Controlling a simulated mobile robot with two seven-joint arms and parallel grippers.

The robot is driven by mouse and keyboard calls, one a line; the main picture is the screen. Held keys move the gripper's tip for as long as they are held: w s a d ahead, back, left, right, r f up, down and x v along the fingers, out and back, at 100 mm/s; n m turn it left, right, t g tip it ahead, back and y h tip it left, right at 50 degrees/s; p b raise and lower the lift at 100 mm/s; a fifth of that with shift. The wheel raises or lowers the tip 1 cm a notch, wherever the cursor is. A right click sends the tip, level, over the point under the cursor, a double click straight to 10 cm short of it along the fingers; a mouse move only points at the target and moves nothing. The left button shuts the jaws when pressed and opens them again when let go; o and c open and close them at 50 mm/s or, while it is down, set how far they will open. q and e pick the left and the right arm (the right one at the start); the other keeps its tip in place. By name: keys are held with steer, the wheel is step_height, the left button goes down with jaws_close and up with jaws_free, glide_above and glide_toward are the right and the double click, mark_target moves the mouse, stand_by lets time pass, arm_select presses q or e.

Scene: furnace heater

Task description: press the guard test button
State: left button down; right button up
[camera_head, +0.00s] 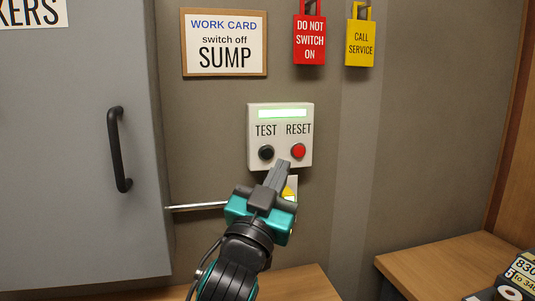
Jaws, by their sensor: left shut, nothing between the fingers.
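The guard box (280,113) is a white panel on the wall with a lit green strip at its top. Below the label TEST is a black button (266,152). Below the label RESET is a red button (298,151). My left gripper (283,165) is shut and empty. Its fingertips show at the box's lower edge, between and a little below the two buttons. I cannot tell whether they touch the box. Both buttons are in plain view. My right gripper is not in view.
A grey cabinet (85,200) with a black handle (118,150) stands at the left. A work card (225,42), a red tag (309,40) and a yellow tag (360,43) hang above. A yellow item partly shows behind my gripper. Wooden surfaces (440,258) lie below.

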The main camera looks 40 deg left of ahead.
arm_select(q)
steer(key=w+a, duration=0.4)
steer(key=a, duration=0.1)
steer(key=shift+w, duration=0.2)
steer(key=shift+a, duration=0.15)
stand_by(1.8)
steer(key=shift+w+a+p, duration=0.25)
steer(key=shift+p, duration=0.05)
steer(key=shift+w+a, duration=0.3)
steer(key=shift+a, duration=0.1)
stand_by(0.8)
steer(key=shift+d, duration=0.1)
steer(key=shift+s+d, duration=0.55)
steer(key=shift+d, duration=0.05)
stand_by(0.3)
steer(key=s+d, duration=0.3)
steer(key=d, duration=0.1)
steer(key=shift+s+p, duration=0.15)
steer(key=shift+p, duration=0.15)
